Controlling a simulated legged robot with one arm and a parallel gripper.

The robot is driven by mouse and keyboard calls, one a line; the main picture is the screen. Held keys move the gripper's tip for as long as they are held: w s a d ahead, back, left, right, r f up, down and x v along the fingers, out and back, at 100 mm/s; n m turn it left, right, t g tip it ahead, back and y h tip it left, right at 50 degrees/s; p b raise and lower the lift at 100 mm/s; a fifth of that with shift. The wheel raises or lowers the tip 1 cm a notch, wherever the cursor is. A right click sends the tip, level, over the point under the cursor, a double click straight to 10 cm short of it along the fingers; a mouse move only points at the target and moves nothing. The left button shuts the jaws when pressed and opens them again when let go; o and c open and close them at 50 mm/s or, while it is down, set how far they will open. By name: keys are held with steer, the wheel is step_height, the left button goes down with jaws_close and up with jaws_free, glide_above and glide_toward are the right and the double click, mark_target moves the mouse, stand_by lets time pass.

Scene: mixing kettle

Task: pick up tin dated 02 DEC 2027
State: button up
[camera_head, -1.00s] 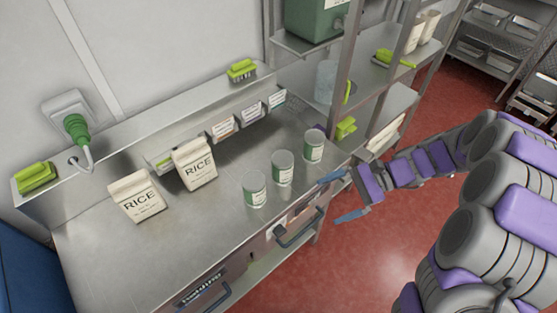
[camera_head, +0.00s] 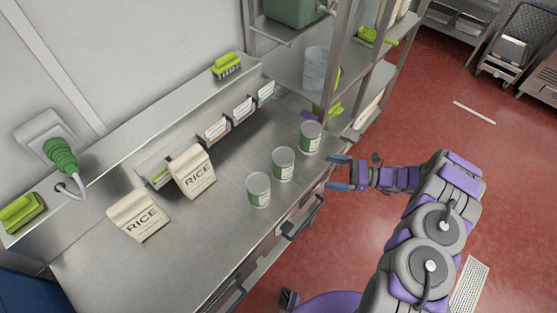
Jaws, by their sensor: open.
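Three similar tins with green and white labels stand upright in a row along the front right part of the steel counter (camera_head: 95,262): a near tin (camera_head: 258,190), a middle tin (camera_head: 283,164) and a far tin (camera_head: 311,138). Their dates are too small to read, so I cannot tell which is dated 02 DEC 2027. My gripper (camera_head: 334,173) is open and empty, with blue fingertips pointing left. It is just right of the tins by the counter's front edge, closest in the picture to the far and middle tins, and apart from them.
Green brushes (camera_head: 227,65) (camera_head: 22,212) lie on the back ledge. A metal shelf rack (camera_head: 335,75) rises at the counter's right end. Red floor is open on the right.

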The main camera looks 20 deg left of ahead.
mark_target(282, 165)
steer(key=a, duration=0.4)
steer(key=s+a+b, duration=0.1)
steer(key=a, duration=0.6)
steer(key=shift+s+a+f, duration=0.1)
steer(key=shift+s+a, duration=0.25)
steer(key=shift+s, duration=0.05)
steer(key=shift+a, duration=0.25)
steer(key=shift+s+d+b, duration=0.1)
steer(key=shift+d+b, duration=0.15)
steer(key=shift+b, duration=0.1)
steer(key=shift+s+a+r, duration=0.1)
steer(key=shift+a+r, duration=0.15)
steer(key=shift+a, duration=0.1)
steer(key=a, duration=0.5)
steer(key=shift+s+a+b, duration=0.15)
steer(key=shift+s+b, duration=0.05)
steer(key=shift+b, duration=0.2)
steer(key=shift+d+r, duration=0.1)
steer(key=shift+d, duration=0.45)
steer(key=shift+c, duration=1)
steer(key=shift+d, duration=0.35)
steer(key=c, duration=0.3)
steer(key=shift+c, duration=0.8)
steer(key=shift+a, duration=0.55)
steer(key=c, duration=0.4)
steer(key=shift+c, duration=1.2)
